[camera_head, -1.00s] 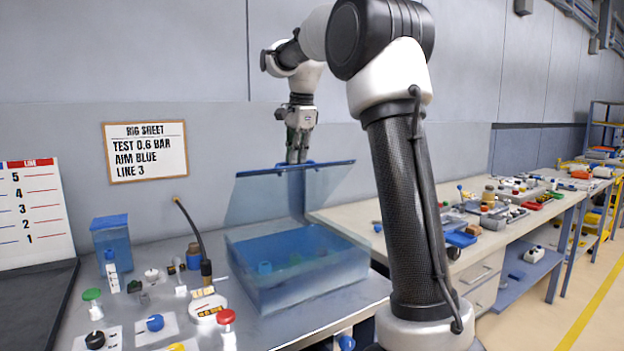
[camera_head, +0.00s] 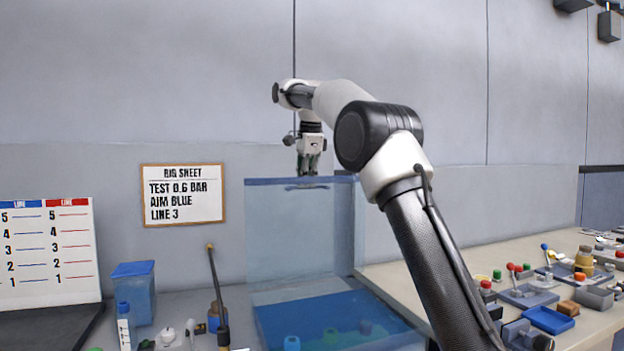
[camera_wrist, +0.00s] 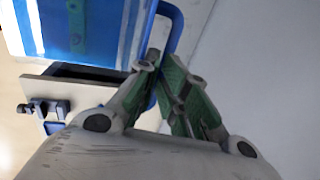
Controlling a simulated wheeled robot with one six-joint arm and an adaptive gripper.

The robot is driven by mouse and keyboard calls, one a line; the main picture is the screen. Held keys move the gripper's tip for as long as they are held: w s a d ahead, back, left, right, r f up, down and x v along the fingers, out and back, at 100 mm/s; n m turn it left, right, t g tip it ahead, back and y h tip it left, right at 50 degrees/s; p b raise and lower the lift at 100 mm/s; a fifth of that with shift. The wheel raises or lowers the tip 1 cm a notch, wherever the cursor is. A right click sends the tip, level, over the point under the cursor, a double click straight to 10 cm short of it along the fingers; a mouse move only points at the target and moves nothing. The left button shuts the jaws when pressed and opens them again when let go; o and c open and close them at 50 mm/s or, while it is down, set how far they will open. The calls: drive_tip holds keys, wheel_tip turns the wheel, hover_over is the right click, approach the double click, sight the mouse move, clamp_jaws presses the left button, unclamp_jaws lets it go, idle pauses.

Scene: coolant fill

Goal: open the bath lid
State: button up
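The bath lid (camera_head: 300,228) is a clear blue panel with a darker blue top edge. It stands about upright at the back of the bath (camera_head: 285,312), whose blue inside shows below it. My gripper (camera_head: 307,172) is at the middle of the lid's top edge, pointing down. In the wrist view, the lid's blue handle (camera_wrist: 177,25) runs between the green-padded fingers of my gripper (camera_wrist: 163,65), which are closed in on it. The exact contact is partly hidden by the fingers.
The wall stands close behind the lid, with a rig sheet (camera_head: 184,195) on it. A blue container (camera_head: 133,292) and a dark hose (camera_head: 216,290) stand left of the bath. A bench with a blue tray (camera_head: 549,320) and several small parts lies to the right.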

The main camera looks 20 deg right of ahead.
drive_tip(key=shift+o, duration=0.2)
drive_tip(key=f, duration=0.2)
drive_tip(key=shift+w+a+f+g, duration=0.1)
drive_tip(key=shift+w+f+g, duration=0.1)
drive_tip(key=shift+f+g, duration=0.1)
wheel_tip(320, 180, up, 8)
drive_tip(key=s, duration=0.1)
drive_tip(key=shift+s, duration=0.3)
drive_tip(key=shift+f, duration=0.1)
